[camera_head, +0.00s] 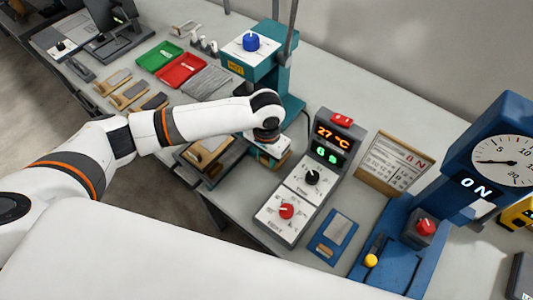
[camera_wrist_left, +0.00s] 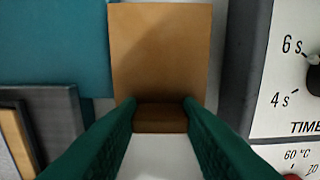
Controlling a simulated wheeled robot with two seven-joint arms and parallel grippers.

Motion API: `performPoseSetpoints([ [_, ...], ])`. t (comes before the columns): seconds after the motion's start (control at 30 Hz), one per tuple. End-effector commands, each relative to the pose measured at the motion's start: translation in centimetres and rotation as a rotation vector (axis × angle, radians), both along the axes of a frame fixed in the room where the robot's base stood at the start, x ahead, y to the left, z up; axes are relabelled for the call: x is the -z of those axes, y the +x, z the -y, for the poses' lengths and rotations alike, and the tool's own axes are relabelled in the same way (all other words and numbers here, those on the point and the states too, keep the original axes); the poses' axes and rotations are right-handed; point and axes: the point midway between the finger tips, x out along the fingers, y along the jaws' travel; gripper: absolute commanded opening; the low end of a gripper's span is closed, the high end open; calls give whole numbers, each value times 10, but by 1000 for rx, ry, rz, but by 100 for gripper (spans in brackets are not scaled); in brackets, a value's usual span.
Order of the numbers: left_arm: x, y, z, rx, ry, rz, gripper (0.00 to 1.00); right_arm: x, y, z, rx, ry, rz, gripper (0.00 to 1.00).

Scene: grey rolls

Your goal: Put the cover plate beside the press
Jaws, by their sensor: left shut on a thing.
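My left gripper (camera_head: 268,150) points down between the teal press and the grey control box. In the left wrist view its green fingers (camera_wrist_left: 160,108) are shut on the near end of a flat tan-brown plate (camera_wrist_left: 160,50), which seems to be the cover plate. In the head view only a brown edge of the plate (camera_head: 284,163) shows under the gripper; the wrist hides the rest. I cannot tell whether the plate touches the table. The teal press (camera_head: 256,62), with a blue knob and a HOT label, stands just beyond the gripper. My right gripper is not in view.
The control box (camera_head: 299,196) with lit displays stands close right of the gripper. A dark tray (camera_head: 211,172) with a tan piece lies to its left. A blue gauge machine (camera_head: 490,150) is at the right. Green and red trays (camera_head: 181,70) lie at the back left.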

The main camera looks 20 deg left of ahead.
Motion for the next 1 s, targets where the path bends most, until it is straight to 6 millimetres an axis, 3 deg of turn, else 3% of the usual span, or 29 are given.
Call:
performPoseSetpoints([
  [0.1, 3, 0, 0, 0, 0, -1, 10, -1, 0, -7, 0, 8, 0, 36],
  [0.13, 3, 0, 0, 0, 0, 0, 35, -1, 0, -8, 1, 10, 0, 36],
  [0.27, 3, 0, 0, 0, 0, 0, 54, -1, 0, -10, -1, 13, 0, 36],
  [0.67, -6, 1, 0, 0, 1, 4, 54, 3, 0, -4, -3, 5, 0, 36],
  [1.0, -77, 1, 1, 0, -2, 5, 54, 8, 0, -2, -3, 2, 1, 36],
])
